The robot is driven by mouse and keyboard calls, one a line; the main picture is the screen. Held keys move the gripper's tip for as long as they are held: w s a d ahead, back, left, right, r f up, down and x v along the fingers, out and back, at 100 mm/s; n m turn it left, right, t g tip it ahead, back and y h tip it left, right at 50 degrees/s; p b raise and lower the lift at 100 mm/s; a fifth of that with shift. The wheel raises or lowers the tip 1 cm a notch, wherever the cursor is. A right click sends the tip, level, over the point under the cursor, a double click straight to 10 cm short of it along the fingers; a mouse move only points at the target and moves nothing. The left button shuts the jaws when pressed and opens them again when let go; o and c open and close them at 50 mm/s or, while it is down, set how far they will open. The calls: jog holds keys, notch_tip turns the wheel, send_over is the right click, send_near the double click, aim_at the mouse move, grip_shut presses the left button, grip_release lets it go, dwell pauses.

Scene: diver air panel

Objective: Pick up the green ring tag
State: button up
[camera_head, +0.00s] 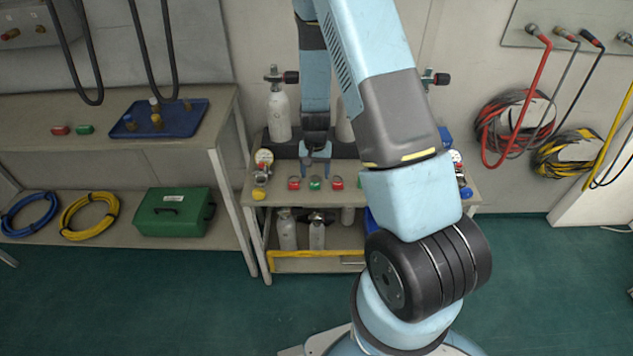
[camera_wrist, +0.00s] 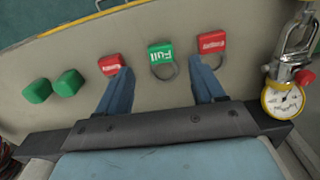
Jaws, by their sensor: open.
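The green ring tag (camera_wrist: 160,54), marked "Full", lies flat on a pale bench top between two red tags, with its metal ring (camera_wrist: 166,71) toward my gripper. It also shows as a small green spot in the head view (camera_head: 315,183). My gripper (camera_wrist: 160,67) is open and empty, its blue fingers spread on either side of the green tag's ring. The left fingertip appears close to one red tag (camera_wrist: 110,64), and the right fingertip is near the other red tag (camera_wrist: 212,42). Whether the fingers touch the bench is unclear. In the head view my gripper (camera_head: 315,168) is just behind the tags.
A gauge (camera_wrist: 283,99) with a metal clip stands at the right. Cylinders (camera_head: 279,112) stand behind the tags. A yellow bar (camera_head: 315,255) runs below the bench top.

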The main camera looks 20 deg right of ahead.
aim_at(315, 185)
jog(key=shift+s+a+f, duration=0.1)
jog(key=shift+s+f, duration=0.05)
jog(key=shift+f, duration=2.45)
jog(key=shift+c, duration=0.4)
jog(key=c, duration=1)
